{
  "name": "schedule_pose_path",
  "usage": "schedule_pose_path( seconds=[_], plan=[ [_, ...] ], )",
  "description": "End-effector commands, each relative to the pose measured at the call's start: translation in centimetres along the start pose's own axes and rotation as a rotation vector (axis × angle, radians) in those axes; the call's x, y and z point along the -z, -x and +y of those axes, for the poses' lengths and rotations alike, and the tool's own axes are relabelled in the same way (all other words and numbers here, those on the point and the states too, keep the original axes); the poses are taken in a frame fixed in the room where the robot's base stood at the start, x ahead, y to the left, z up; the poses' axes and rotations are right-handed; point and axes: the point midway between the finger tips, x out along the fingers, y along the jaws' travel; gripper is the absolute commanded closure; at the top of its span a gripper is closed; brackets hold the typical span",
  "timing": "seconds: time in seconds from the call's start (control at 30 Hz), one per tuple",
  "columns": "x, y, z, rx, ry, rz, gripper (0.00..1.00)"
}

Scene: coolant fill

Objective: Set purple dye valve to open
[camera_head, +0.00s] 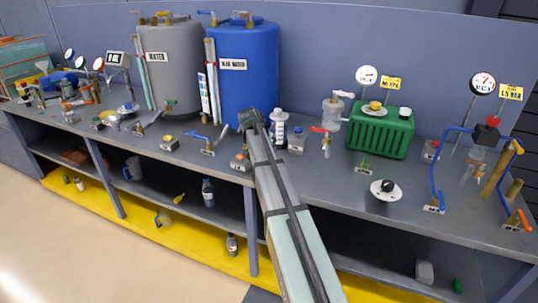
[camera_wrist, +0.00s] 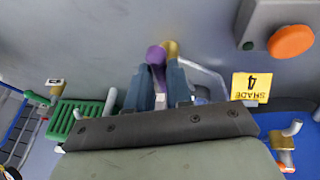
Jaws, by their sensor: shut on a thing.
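The purple dye valve's handle (camera_wrist: 155,55) shows in the wrist view as a rounded purple piece with a brass part (camera_wrist: 171,48) right beside it. My gripper (camera_wrist: 161,73) has its two blue-grey fingers closed around the lower part of the handle. The valve's body is mostly hidden between and behind the fingers. In the head view my gripper (camera_head: 250,119) is over the bench in front of the blue tank, and I cannot make out the purple valve there.
A blue tank (camera_head: 243,85) and a grey tank (camera_head: 170,90) stand behind. A striped white bottle (camera_head: 279,128) stands just right of my gripper, with a green ribbed tank (camera_head: 379,132) farther right. The wrist view shows a yellow "SHADE 4" tag (camera_wrist: 251,87) and an orange button (camera_wrist: 291,40).

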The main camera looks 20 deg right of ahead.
Motion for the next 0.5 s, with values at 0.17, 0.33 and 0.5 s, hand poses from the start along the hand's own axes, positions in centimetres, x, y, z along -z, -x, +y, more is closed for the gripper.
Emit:
schedule_pose_path(
  seconds=[0.17,0.33,0.5],
  plan=[
    [0.02,0.01,-0.07,0.001,-0.003,-0.001,1.00],
    [0.02,0.01,-0.08,0.001,-0.003,0.000,0.76],
    [0.02,0.01,-0.06,0.001,-0.002,0.000,0.60]
  ],
)
